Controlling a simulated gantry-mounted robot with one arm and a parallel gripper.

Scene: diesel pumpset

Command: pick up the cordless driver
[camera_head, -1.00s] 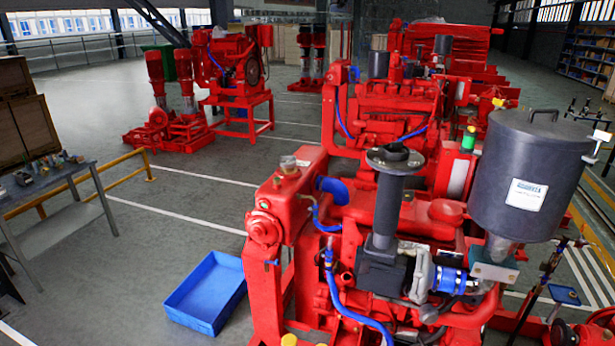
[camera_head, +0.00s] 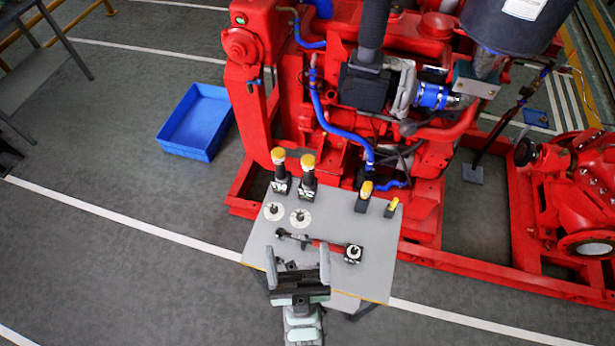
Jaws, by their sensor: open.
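Two tall black tools with yellow tops, the left one (camera_head: 280,173) and the right one (camera_head: 308,177), stand upright at the back left of a small grey table. Two smaller black-and-yellow tools, one larger (camera_head: 363,197) and one smaller (camera_head: 391,208), are at its back right edge. I cannot tell for sure which of these is the cordless driver. My gripper (camera_head: 298,255) points toward the table from its near side. Its two fingers are spread wide with nothing held between them. It hides part of the table's front.
Two pale discs (camera_head: 300,218), a dark wrench-like tool (camera_head: 293,237) and a small black-and-white item (camera_head: 353,253) are on the table (camera_head: 376,270). A red engine (camera_head: 420,180) stands close behind. A blue bin (camera_head: 197,122) is on the floor at left.

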